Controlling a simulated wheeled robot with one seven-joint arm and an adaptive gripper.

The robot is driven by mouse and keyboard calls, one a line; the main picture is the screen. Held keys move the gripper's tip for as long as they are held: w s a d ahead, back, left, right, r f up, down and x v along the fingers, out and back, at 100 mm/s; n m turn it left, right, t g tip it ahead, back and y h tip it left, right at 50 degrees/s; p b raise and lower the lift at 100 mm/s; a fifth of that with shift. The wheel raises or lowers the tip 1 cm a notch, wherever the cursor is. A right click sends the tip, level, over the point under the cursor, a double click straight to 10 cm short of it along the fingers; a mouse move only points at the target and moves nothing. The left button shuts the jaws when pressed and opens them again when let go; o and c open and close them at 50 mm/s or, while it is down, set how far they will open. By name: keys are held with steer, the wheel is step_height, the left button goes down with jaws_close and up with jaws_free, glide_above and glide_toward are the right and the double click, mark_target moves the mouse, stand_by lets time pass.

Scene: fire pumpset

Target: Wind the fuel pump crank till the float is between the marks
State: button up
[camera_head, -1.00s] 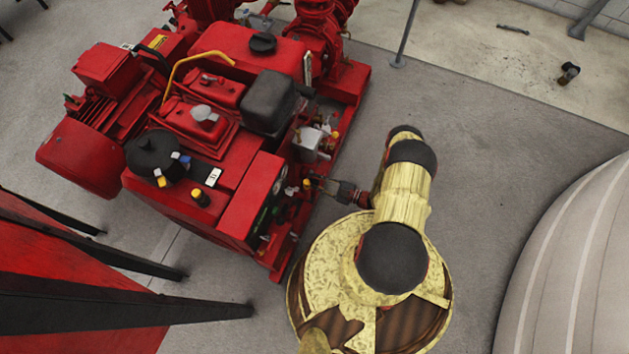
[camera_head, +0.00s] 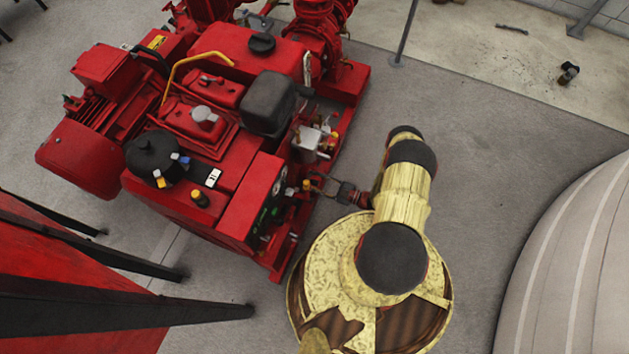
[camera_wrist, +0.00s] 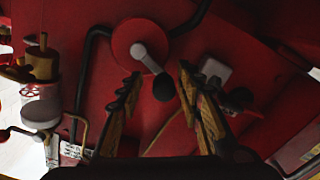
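The fuel pump crank is on the red pumpset (camera_head: 235,210). In the wrist view it is a red disc (camera_wrist: 128,45) with a grey arm (camera_wrist: 150,60) and a black knob (camera_wrist: 163,88) pointing down and right. My gripper (camera_wrist: 159,72) is open, with one finger on each side of the knob in the picture. I cannot tell whether either finger touches it. In the head view my gripper (camera_head: 328,190) is at the pumpset's right side, and the crank is too small to make out. A clear cup (camera_wrist: 40,105) with a red ring inside shows at left; its marks are not readable.
A dark pipe (camera_wrist: 90,75) runs left of the crank. A grey block (camera_wrist: 214,70) and a dark fitting (camera_wrist: 240,98) lie just right of the right finger. Open floor (camera_head: 480,150) lies right of my arm. A large pale rounded body (camera_head: 580,265) stands at far right.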

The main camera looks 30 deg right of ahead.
steer(key=v, duration=1.2)
steer(key=shift+w, duration=0.1)
